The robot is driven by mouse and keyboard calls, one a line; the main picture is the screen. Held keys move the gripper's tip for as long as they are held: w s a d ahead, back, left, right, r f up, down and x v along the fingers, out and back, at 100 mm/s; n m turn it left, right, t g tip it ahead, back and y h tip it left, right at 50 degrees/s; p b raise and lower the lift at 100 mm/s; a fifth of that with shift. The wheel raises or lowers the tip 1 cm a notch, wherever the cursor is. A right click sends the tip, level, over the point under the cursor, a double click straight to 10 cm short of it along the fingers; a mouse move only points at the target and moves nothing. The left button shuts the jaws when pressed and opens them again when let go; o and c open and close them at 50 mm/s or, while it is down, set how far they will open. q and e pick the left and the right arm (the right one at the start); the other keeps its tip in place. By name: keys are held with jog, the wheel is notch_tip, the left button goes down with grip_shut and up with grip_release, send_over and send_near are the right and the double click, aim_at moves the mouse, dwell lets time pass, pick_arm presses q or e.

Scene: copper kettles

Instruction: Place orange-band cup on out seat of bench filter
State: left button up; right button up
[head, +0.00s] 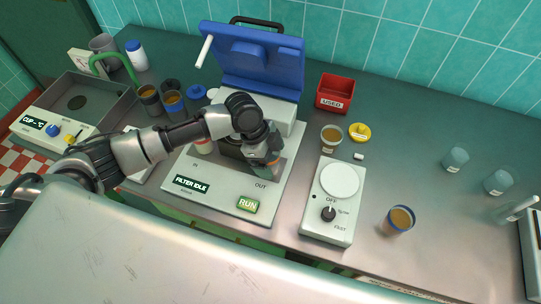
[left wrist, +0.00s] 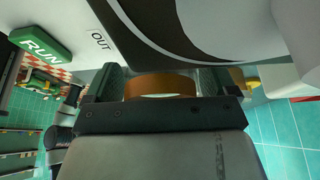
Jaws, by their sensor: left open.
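The bench filter (head: 215,195) is a pale panel with IN and OUT labels, a green RUN button and a FILTER IDLE display. Its blue lid (head: 258,62) stands open at the back. My left gripper (head: 262,152) is low over the OUT side. In the left wrist view the gripper (left wrist: 160,86) is open, with the orange-band cup (left wrist: 160,83) showing between its fingers. In the head view only a small orange patch of the cup (head: 273,163) shows by the fingers. The OUT seat is hidden there, so I cannot tell how the cup rests. My right gripper is out of view.
Right of the filter stand a stirrer-like device (head: 328,215), a cup of brown liquid (head: 331,138), a yellow lid (head: 359,132) and a red USED bin (head: 335,92). A blue-banded cup (head: 398,221) stands farther right. Several cups and a CUP-°C unit (head: 55,128) are at left.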

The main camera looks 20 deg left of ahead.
pick_arm(q)
jog(key=b+v, duration=0.1)
jog(key=v, duration=1.1)
jog(key=shift+r, duration=0.1)
jog(key=shift+c, duration=0.2)
dwell(0.4)
